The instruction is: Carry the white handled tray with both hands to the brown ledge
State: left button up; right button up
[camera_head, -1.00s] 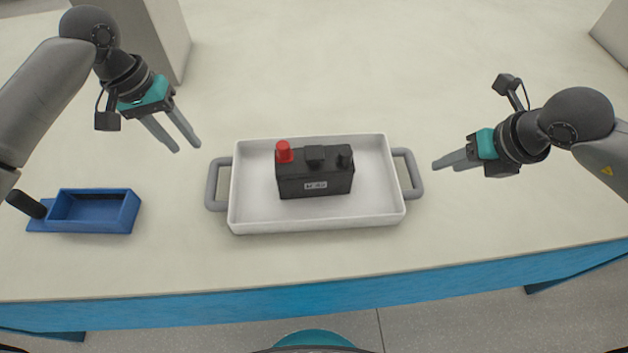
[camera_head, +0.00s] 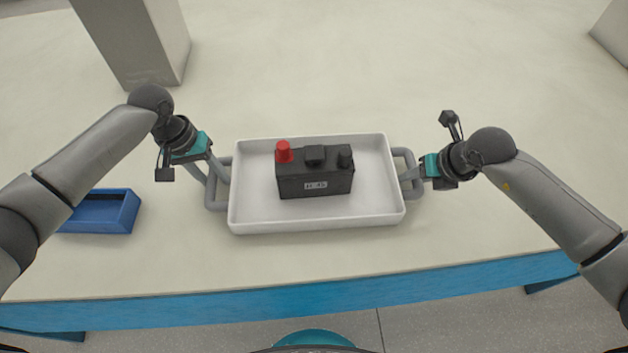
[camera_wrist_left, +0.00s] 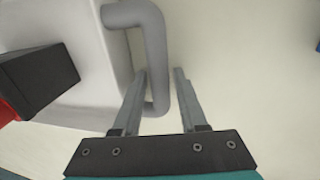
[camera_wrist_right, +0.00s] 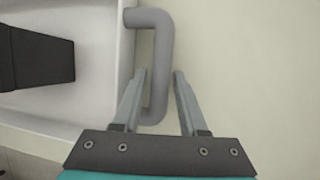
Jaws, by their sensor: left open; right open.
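The white tray (camera_head: 375,208) stands on the cream table with a grey handle at each end. A black battery (camera_head: 315,182) with a red terminal cap sits inside it. My left gripper (camera_head: 220,178) is open at the left handle (camera_head: 212,206); in the left wrist view the handle's bar (camera_wrist_left: 155,60) reaches between the fingers (camera_wrist_left: 160,75). My right gripper (camera_head: 408,182) is open at the right handle (camera_head: 411,190); in the right wrist view that handle's bar (camera_wrist_right: 161,65) lies between the fingers (camera_wrist_right: 162,78). I cannot make out a brown ledge.
A blue open box (camera_head: 105,212) lies left of the tray, partly behind my left arm. A grey block (camera_head: 140,45) stands at the back left and another (camera_head: 612,35) at the back right. The table behind the tray is clear.

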pick_arm(q)
grip_shut()
pick_arm(e)
grip_shut()
dwell(1.1)
pick_arm(q)
jog(key=shift+w+r, duration=0.15)
jog(key=shift+r, duration=0.05)
pick_arm(e)
jog(key=shift+w+r, duration=0.15)
jog(key=shift+r, duration=0.05)
